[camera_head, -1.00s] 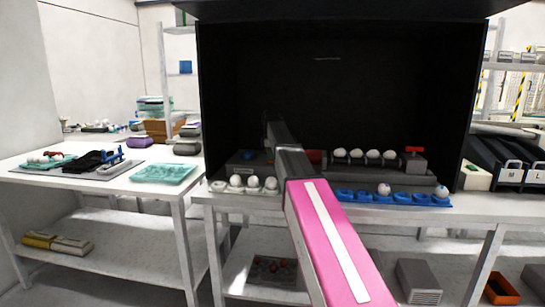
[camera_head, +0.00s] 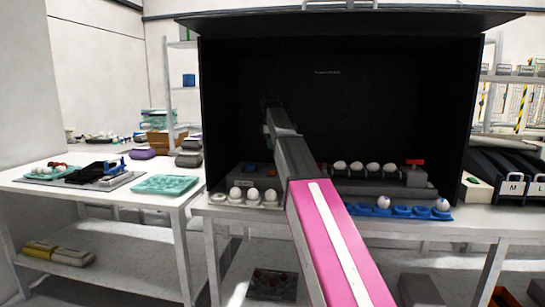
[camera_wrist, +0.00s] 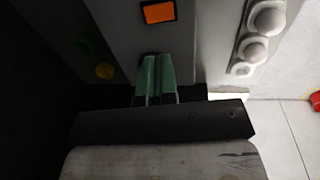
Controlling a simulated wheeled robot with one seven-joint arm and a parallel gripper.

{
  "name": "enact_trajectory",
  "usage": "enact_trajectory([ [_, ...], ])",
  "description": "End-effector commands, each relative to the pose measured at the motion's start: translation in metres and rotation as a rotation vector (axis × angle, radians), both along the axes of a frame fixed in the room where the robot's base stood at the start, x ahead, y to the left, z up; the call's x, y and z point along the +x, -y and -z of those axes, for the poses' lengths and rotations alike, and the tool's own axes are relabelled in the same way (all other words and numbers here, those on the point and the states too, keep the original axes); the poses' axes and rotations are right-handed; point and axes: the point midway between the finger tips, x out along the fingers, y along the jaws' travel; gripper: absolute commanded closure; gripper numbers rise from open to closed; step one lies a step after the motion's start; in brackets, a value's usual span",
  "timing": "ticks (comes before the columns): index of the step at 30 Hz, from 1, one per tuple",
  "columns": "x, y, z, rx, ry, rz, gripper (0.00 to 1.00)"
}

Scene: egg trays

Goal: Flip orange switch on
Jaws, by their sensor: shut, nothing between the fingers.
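The orange switch (camera_wrist: 158,12) is a small rectangle in a dark frame on a grey panel, at the top of the wrist view. A small orange patch that looks like it (camera_head: 270,171) shows just left of my arm in the head view. My gripper (camera_wrist: 157,62) has green fingers, shut and empty. In the wrist view the fingertips sit just below the switch, apart from it in the picture; their height above the panel is hard to tell. In the head view my arm reaches into the black booth, and the fingers cannot be made out.
White eggs (camera_wrist: 254,48) stand in a tray to the right. In the head view, a blue egg tray (camera_head: 403,211) and a grey egg rack (camera_head: 378,187) are right of my arm.

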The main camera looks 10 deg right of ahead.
Motion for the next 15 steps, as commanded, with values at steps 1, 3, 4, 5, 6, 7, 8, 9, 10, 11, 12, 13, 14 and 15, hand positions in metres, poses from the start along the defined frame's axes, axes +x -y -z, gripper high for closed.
enact_trajectory([
  [1,0.0,0.0,-0.007,0.0,0.0,0.0,1.0],
  [3,-0.001,-0.001,-0.014,0.0,0.0,0.0,1.0],
  [4,-0.001,-0.001,-0.016,0.0,0.0,0.0,1.0],
  [5,-0.002,-0.001,-0.018,0.0,0.001,0.0,1.0],
  [6,-0.002,-0.001,-0.02,0.0,0.001,0.0,1.0],
  [7,-0.003,-0.001,-0.022,0.0,0.0,0.0,1.0],
  [8,-0.003,-0.001,-0.022,0.0,0.0,0.0,1.0],
  [9,-0.003,-0.001,-0.023,0.0,0.0,0.0,1.0],
  [10,-0.003,-0.001,-0.023,0.0,0.0,0.0,1.0],
  [11,-0.003,-0.001,-0.023,0.0,0.0,0.0,1.0],
  [12,-0.003,-0.001,-0.023,0.0,0.0,0.0,1.0],
  [13,-0.003,-0.001,-0.023,0.0,0.0,0.0,1.0],
  [14,-0.003,-0.001,-0.023,0.0,0.0,0.0,1.0],
  [15,-0.003,-0.001,-0.023,0.0,0.0,0.0,1.0],
])
